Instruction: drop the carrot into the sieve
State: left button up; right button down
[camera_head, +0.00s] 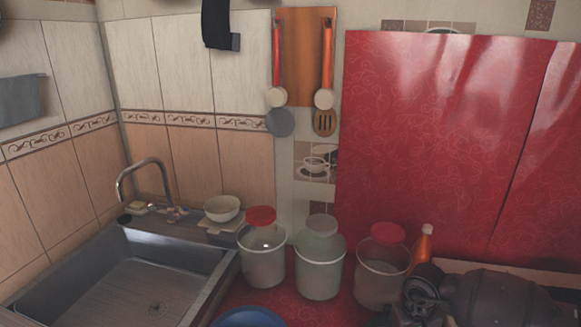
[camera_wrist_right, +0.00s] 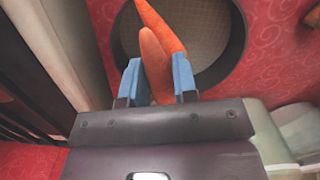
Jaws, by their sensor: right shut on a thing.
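In the right wrist view, the blue-tipped fingers of my right gripper (camera_wrist_right: 157,82) are shut on an orange carrot (camera_wrist_right: 153,50). A brighter orange length shows just behind it; I cannot tell whether it is part of the same carrot. Beyond the carrot is a round thing with a dark rim and a tan, mesh-like inside, which looks like the sieve (camera_wrist_right: 236,50). The carrot overlaps its opening in this view; the height between them cannot be told. The carrot cannot be made out in the head view. My left gripper is not in view.
A metal sink (camera_head: 120,285) is at the left. Lidded buckets (camera_head: 262,265), (camera_head: 319,270) and (camera_head: 380,282) stand along the back of the red counter, with an orange bottle (camera_head: 424,245) beside them. A blue rim (camera_head: 249,318) shows at the bottom edge. A white bowl (camera_head: 222,209) sits behind the sink.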

jog(key=shift+f+b, duration=0.55)
jog(key=shift+f, duration=1)
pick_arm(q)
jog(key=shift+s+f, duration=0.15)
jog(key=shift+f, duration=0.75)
pick_arm(e)
jog(key=c, duration=0.8)
grip_release()
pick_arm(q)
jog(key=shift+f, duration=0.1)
pick_arm(e)
jog(key=r, duration=1.1)
jog(key=shift+w, duration=0.3)
jog(key=shift+f, duration=0.1)
